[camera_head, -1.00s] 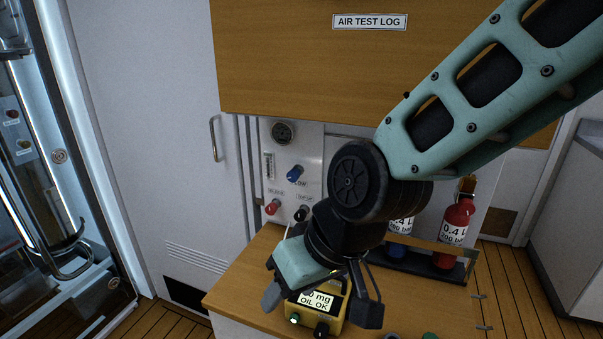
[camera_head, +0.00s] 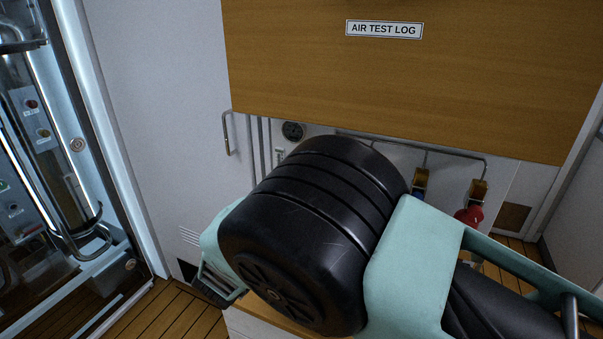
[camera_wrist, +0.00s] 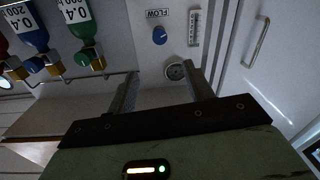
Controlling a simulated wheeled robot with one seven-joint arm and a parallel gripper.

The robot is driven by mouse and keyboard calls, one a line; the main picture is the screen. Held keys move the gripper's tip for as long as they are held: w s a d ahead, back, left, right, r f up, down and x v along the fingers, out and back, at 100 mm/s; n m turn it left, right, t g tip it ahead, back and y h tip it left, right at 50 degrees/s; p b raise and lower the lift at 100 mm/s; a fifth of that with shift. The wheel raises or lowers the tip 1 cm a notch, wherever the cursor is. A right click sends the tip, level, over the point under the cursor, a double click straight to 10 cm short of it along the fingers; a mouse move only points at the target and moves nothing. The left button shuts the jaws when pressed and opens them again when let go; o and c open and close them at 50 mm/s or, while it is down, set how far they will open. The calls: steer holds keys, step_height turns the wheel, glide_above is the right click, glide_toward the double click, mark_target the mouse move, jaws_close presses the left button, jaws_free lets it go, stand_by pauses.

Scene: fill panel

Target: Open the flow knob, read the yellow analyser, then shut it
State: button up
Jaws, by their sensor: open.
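The blue flow knob (camera_wrist: 159,35) shows in the wrist view on a pale panel, beside an upside-down label reading FLOW. My gripper (camera_wrist: 160,68) is open, its two fingers spread with nothing between them. In the picture the knob lies just beyond the fingertips, apart from them. In the head view my arm covers the knob and my fingers. The yellow analyser is in neither current view; my arm hides its place on the bench.
A round dark gauge or vent (camera_wrist: 177,71) and a scale tube (camera_wrist: 194,27) sit near the knob. Blue (camera_wrist: 30,28) and green (camera_wrist: 84,25) bottles with brass valves hang at left in the wrist view. A wooden cabinet marked AIR TEST LOG (camera_head: 384,75) overhangs the bench.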

steer(key=p+x, duration=0.4)
steer(key=x, duration=1.2)
steer(key=shift+w+p, duration=0.3)
steer(key=shift+d, duration=0.1)
steer(key=c, duration=1)
